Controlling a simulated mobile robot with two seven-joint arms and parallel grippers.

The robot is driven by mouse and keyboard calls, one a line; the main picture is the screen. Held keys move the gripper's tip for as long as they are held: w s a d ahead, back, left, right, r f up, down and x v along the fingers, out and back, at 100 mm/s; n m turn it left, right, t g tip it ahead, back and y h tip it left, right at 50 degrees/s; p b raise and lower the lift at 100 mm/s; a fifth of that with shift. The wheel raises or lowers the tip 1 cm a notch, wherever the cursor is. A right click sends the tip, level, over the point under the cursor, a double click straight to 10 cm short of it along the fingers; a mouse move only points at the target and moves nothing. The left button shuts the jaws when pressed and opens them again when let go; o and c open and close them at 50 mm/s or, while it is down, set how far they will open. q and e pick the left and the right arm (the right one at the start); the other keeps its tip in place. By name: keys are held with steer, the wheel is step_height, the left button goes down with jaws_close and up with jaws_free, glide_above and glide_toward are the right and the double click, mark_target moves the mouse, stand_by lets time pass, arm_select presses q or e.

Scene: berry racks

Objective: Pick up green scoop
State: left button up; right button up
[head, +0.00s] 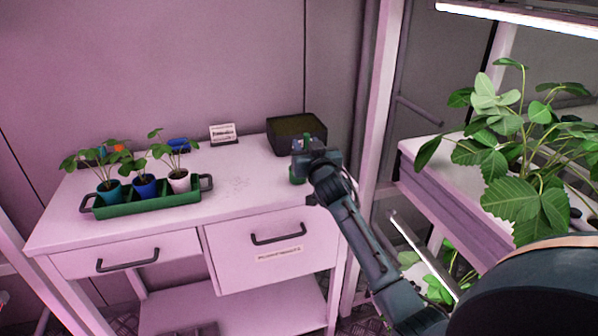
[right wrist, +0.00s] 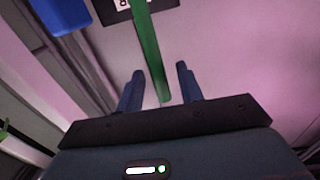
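The green scoop (right wrist: 149,45) shows in the right wrist view as a long green strip running down between my right gripper's two fingers (right wrist: 160,69). The fingers are apart, with gaps visible on both sides of the strip. In the head view my right gripper (head: 306,152) is over the right end of the white table, in front of the black bin. A small green part (head: 297,174), seemingly of the scoop, shows just below it; the rest is hidden. My left gripper is not in view.
A green tray (head: 150,208) with three potted plants stands on the left of the white table (head: 235,200). A black bin (head: 297,132) and a label card (head: 223,133) are at the back. A plant rack (head: 425,185) is right. The table's middle is clear.

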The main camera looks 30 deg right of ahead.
steer(key=shift+w+d, duration=0.15)
steer(key=shift+w, duration=0.25)
steer(key=shift+c, duration=0.6)
jaws_close()
